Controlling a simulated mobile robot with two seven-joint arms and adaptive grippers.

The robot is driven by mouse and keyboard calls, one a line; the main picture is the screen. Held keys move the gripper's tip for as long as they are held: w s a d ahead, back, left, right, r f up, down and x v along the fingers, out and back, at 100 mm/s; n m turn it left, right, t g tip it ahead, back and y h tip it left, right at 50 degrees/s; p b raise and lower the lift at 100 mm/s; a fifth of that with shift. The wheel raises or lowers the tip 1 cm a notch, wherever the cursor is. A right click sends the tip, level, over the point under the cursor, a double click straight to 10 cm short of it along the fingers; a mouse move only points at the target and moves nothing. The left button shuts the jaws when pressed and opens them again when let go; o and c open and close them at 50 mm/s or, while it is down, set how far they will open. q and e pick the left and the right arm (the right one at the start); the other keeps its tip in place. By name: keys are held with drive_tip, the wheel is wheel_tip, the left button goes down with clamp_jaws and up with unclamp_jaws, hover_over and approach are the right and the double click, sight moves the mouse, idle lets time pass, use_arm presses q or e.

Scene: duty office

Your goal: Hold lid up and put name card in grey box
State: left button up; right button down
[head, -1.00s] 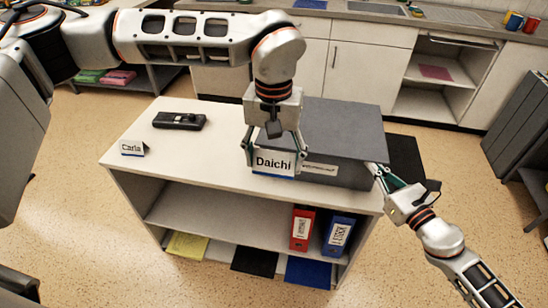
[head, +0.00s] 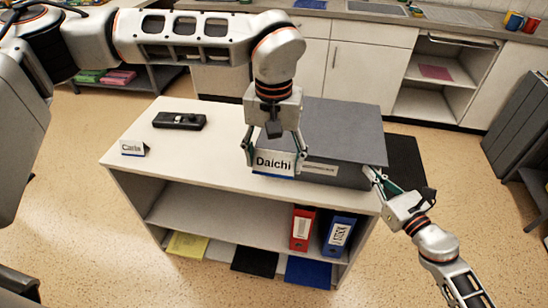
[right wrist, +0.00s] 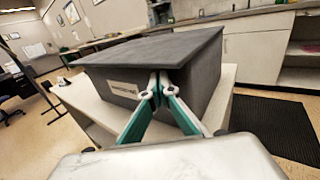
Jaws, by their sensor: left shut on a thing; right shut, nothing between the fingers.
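The grey box (head: 340,176) stands on the right part of the white shelf unit, and its lid (head: 338,128) lies over it, looking closed. It also shows in the right wrist view (right wrist: 196,86), where the lid overhangs the front wall. My left gripper (head: 273,152) is shut on the "Daichi" name card (head: 273,162), held upright in front of the box's left part. A second name card, "Carla" (head: 132,148), stands at the left of the top. My right gripper (head: 372,172) is shut and empty at the box's right front corner, just below the lid's edge. Contact with the lid is unclear.
A black device (head: 180,121) lies at the back left of the white shelf unit (head: 205,150). A red binder (head: 302,229) and a blue binder (head: 338,236) stand on its lower shelf. The top's left middle is clear.

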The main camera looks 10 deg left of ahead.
drive_tip(key=s, duration=0.9)
idle(0.7)
idle(0.3)
